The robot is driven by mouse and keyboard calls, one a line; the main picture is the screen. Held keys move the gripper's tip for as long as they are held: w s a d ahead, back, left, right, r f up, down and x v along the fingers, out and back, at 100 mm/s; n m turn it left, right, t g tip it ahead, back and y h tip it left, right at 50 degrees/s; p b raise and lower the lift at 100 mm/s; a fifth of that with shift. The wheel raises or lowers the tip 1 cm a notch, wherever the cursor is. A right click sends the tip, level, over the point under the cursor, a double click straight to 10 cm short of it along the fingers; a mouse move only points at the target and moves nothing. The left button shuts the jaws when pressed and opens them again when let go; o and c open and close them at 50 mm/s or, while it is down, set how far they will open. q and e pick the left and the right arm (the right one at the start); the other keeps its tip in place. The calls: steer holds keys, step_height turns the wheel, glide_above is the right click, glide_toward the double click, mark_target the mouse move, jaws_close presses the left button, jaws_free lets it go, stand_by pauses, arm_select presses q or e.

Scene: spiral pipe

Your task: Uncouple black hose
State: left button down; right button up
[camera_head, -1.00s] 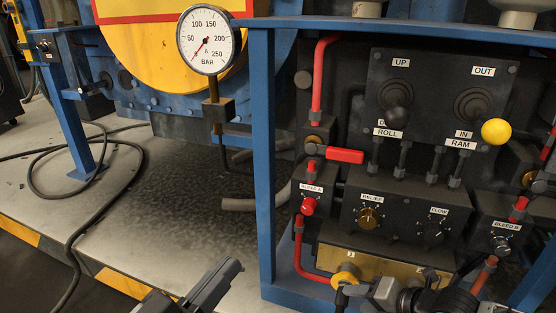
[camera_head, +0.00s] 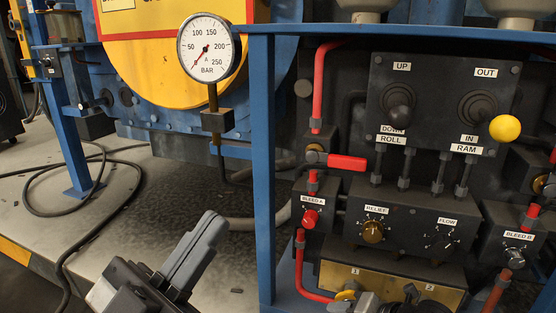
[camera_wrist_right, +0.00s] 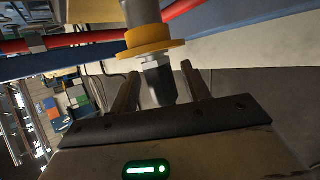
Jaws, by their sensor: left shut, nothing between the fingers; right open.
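The brass manifold (camera_head: 390,284) with ports marked 1 and 2 sits low on the panel. A yellow collar (camera_head: 345,296) is at port 1, partly cut off by the bottom edge. In the right wrist view the yellow collar (camera_wrist_right: 150,49) has a hex fitting with a dark end (camera_wrist_right: 158,80) below it. My right gripper (camera_wrist_right: 158,82) is open, with its fingers on either side of that dark end; contact cannot be told. My left gripper (camera_head: 212,228) is shut and empty, left of the blue post. I cannot identify the black hose for certain.
A blue post (camera_head: 263,160) stands between my left gripper and the panel. A red lever (camera_head: 347,162), red pipes and several knobs stick out of the panel. A pressure gauge (camera_head: 208,47) stands left of the post. A black cable (camera_head: 75,213) lies looped on the floor.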

steer(key=c, duration=1)
steer(key=shift+o, duration=0.2)
steer(key=shift+s+a+r+p, duration=0.1)
steer(key=shift+s+a+p, duration=0.2)
steer(key=shift+s+p, duration=0.5)
steer(key=shift+s+a+f+p, duration=0.1)
steer(key=shift+s+a+p, duration=0.2)
steer(key=shift+s+p, duration=0.45)
steer(key=shift+s+a+r+p, duration=0.1)
steer(key=shift+s+a+p, duration=0.2)
steer(key=shift+s+p, duration=0.5)
steer(key=shift+s, duration=0.2)
steer(key=shift+s, duration=0.2)
